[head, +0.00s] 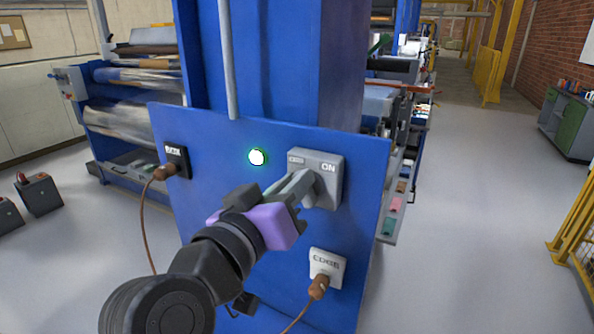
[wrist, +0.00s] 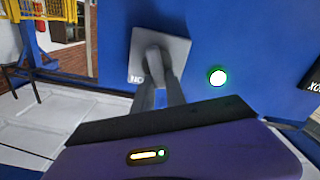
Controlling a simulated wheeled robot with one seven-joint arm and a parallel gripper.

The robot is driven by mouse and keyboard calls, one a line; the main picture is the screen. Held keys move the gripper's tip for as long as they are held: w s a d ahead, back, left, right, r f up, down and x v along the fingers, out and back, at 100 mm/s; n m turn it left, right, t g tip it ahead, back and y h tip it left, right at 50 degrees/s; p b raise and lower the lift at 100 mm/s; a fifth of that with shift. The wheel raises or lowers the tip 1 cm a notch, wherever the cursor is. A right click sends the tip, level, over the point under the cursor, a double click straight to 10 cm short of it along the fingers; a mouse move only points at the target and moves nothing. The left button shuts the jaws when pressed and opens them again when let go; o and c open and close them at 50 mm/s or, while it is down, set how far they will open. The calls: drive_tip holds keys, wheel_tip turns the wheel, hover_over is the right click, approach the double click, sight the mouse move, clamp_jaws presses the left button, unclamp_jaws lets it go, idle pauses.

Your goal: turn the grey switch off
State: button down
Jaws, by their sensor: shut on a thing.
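The grey switch (head: 330,184) is a square box on the blue panel, with "ON" printed at its upper right and a smaller, unreadable label at its upper left. My gripper (head: 304,184) reaches it from the lower left, its fingers shut on the switch's knob. In the wrist view the switch (wrist: 180,50) appears upside down, and my gripper's fingers (wrist: 160,78) close around the grey knob (wrist: 153,54). The knob's exact angle is mostly hidden by the fingers. A green lamp (head: 257,157) left of the switch glows; it also shows in the wrist view (wrist: 217,77).
A black socket (head: 177,160) with a brown plug and cable is at the panel's left. A white socket (head: 326,266) labelled "EDGE" with another brown plug is below the switch. Open floor (head: 470,210) lies right of the blue panel (head: 225,135).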

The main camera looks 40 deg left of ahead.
drive_tip(key=shift+s+a+f+n+p, duration=0.15)
drive_tip(key=shift+n+p, duration=0.45)
drive_tip(key=shift+n, duration=0.4)
drive_tip(key=shift+w+a+f+n+p, duration=0.15)
drive_tip(key=shift+n+p, duration=0.4)
drive_tip(key=shift+n, duration=0.45)
drive_tip(key=shift+s, duration=0.1)
drive_tip(key=c, duration=1.4)
unclamp_jaws()
drive_tip(key=shift+o, duration=0.2)
drive_tip(key=b+v, duration=0.1)
drive_tip(key=v, duration=0.6)
drive_tip(key=shift+s+b, duration=0.4)
